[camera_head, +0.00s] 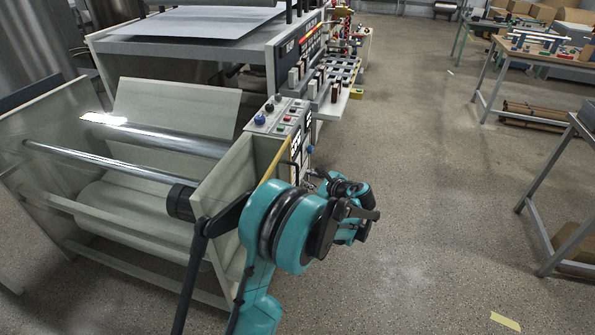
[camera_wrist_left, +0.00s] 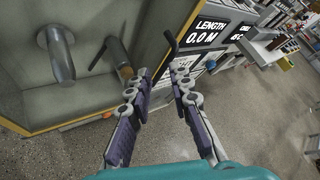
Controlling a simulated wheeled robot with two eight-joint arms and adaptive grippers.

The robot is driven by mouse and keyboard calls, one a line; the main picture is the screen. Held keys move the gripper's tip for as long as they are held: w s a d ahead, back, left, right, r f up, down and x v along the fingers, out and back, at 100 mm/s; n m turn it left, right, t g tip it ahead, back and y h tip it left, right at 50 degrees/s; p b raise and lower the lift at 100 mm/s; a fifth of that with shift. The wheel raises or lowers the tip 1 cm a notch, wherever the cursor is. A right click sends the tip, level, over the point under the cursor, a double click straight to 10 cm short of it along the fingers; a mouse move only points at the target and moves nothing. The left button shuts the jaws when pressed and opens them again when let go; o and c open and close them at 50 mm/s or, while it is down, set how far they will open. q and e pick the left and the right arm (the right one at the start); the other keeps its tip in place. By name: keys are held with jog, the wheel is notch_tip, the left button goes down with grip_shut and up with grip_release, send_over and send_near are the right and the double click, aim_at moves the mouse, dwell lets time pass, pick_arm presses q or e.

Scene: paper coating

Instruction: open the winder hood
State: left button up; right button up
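The winder (camera_head: 150,210) fills the left side of the head view, with pale side plates and metal rollers. A pale slanted panel (camera_head: 180,105) stands behind the rollers; I cannot tell surely whether it is the hood. My left gripper (camera_wrist_left: 162,73) is open and empty in the wrist view, pointing at the winder's side. Ahead of it are a dark-and-brown handle (camera_wrist_left: 118,58) and a black bent rod (camera_wrist_left: 184,36), both apart from the fingers. In the head view my left wrist hides most of the fingers. My right gripper is not in view.
A control box with buttons (camera_head: 278,115) tops the winder's side, and a LENGTH display (camera_wrist_left: 208,33) shows 0.0 M. A grey stub (camera_wrist_left: 60,55) juts from the side plate. Clear floor (camera_head: 430,200) lies to the right, before tables (camera_head: 540,50).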

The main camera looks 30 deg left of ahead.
aim_at(297, 173)
pick_arm(q)
jog(key=w+a+f+m+y+p, duration=0.1)
jog(key=w+a+f+m+y, duration=0.2)
jog(key=w+f+m+y, duration=0.4)
jog(key=shift+n+h, duration=0.5)
jog(key=shift+h, duration=0.4)
jog(key=a, duration=0.4)
jog(key=a+b, duration=0.1)
jog(key=a, duration=0.1)
jog(key=shift+w+a+f, duration=0.2)
jog(key=shift+w, duration=0.05)
grip_shut()
